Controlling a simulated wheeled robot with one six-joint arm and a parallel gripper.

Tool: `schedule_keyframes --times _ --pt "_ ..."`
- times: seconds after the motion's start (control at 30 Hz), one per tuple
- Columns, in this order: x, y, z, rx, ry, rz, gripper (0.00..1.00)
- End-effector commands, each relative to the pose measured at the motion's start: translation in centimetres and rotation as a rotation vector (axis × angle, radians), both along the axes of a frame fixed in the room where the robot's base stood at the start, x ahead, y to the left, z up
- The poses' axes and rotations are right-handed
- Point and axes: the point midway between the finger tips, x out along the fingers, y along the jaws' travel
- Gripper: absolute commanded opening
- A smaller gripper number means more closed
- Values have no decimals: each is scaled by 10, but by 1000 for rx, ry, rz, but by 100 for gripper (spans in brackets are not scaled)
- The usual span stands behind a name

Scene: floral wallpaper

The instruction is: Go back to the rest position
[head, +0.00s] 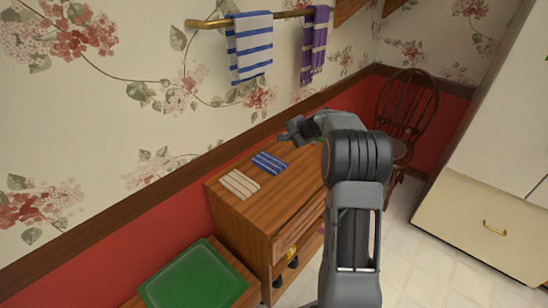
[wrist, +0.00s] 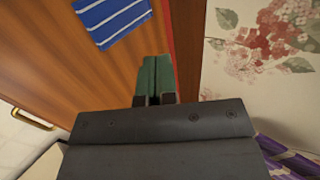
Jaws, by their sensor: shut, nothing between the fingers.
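My gripper (head: 296,130) is raised above the back part of a wooden cabinet top, close to the wall. In the wrist view its two green fingertips (wrist: 155,75) are together, with nothing between them. My arm reaches up from the bottom of the head view and bends left at the top. A folded blue-and-white striped cloth (head: 269,163) lies on the cabinet top, below and to the left of the gripper; it also shows in the wrist view (wrist: 110,18), apart from the fingers.
The wooden cabinet (head: 236,208) also bears a folded cream striped cloth (head: 239,184). A green-topped box (head: 194,279) stands at lower left. A brass rail holds a blue-striped towel (head: 251,47) and a purple one (head: 314,45). A wooden chair (head: 405,105) and white drawers (head: 480,220) are at right.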

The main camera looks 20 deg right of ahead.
Motion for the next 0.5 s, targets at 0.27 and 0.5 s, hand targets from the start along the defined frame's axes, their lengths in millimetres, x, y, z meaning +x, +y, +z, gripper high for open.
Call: schedule_keyframes --times 0.27,0.5 --pt "-13 2 -20 -41 59 46 0" --pt "-108 39 -47 -236 271 281 0"
